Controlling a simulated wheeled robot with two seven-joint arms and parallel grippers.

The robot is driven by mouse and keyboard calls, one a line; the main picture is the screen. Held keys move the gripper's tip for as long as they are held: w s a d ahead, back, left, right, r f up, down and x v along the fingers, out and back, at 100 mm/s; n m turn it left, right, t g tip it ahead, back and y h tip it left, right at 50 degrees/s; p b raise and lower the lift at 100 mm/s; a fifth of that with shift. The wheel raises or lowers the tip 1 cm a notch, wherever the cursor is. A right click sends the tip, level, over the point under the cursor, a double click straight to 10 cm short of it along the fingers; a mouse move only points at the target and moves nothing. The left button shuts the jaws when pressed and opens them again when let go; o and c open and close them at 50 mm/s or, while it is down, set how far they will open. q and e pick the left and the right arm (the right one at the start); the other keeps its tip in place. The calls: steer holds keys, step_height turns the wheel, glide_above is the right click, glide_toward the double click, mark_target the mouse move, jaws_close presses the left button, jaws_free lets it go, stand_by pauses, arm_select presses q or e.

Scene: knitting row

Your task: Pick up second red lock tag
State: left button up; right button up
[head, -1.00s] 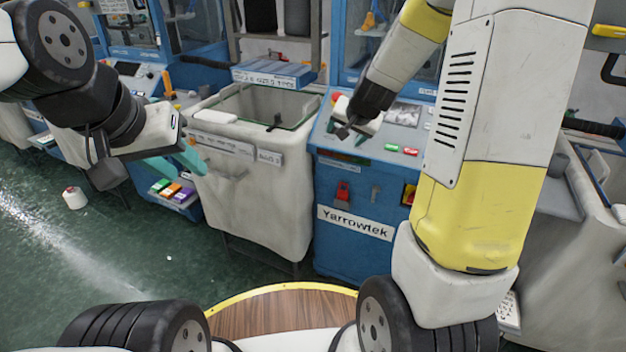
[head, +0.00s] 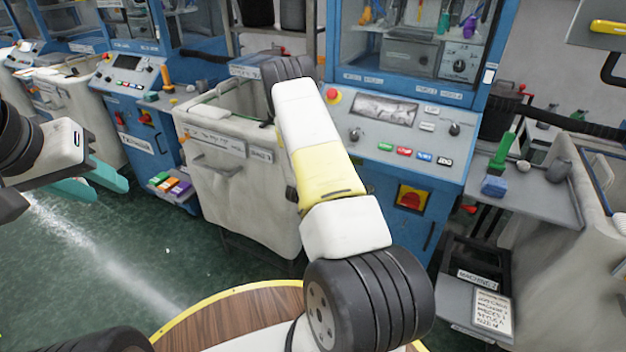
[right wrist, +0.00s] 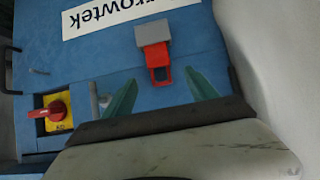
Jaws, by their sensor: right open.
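A red lock tag (right wrist: 160,68) hangs from a grey holder (right wrist: 153,33) on the blue machine front in the right wrist view. My right gripper (right wrist: 162,92) is open, with its two green fingertips either side of the tag's lower end in the picture; contact cannot be told. In the head view my right arm hides this tag and the gripper. My left gripper (head: 112,192) is open and empty at the left, its teal fingers apart above the floor. A small red item (head: 146,117) shows on the machine at left, too small to identify.
A red rotary switch on a yellow plate (head: 412,197) sits on the same machine front; it also shows in the right wrist view (right wrist: 57,112). A pale fabric bin (head: 235,195) stands left of my right arm. A grey side shelf (head: 530,190) holds small objects at right.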

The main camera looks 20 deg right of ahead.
steer(key=f+x, duration=0.1)
steer(key=x, duration=0.5)
steer(key=shift+s+a, duration=0.15)
steer(key=shift+s, duration=0.05)
steer(key=shift+f, duration=0.1)
steer(key=shift+c, duration=0.2)
jaws_close()
